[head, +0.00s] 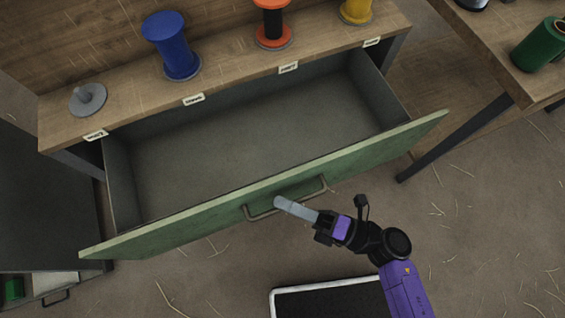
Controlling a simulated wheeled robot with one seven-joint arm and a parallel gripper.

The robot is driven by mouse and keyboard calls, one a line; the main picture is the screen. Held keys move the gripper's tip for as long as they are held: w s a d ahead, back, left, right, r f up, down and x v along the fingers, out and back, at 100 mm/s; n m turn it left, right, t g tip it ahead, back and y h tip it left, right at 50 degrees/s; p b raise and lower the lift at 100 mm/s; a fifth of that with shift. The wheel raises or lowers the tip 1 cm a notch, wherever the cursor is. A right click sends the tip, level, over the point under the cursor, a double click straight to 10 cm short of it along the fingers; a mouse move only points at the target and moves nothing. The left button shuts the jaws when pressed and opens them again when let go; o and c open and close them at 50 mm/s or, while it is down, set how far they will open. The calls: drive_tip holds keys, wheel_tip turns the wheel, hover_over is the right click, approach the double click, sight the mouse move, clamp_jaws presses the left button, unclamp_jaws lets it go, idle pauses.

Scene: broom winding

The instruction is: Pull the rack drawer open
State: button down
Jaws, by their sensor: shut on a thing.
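The rack drawer (215,160) is pulled well out of the wooden rack. Its grey inside is empty where it shows. Its green front (160,232) faces me and carries a thin metal bar handle (262,213). My gripper (284,204) is at the middle of the handle, its light grey fingers shut on the bar. The fingers hide a small part of the handle.
Blue (172,46), orange-and-black (272,22) and yellow (355,8) spools stand on the rack top (125,100), beside an empty grey spindle (88,98). A table (490,50) with a green spool (538,46) stands at right. Straw litters the floor.

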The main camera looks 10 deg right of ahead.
drive_tip(key=c, duration=1.8)
unclamp_jaws()
drive_tip(key=v, duration=0.8)
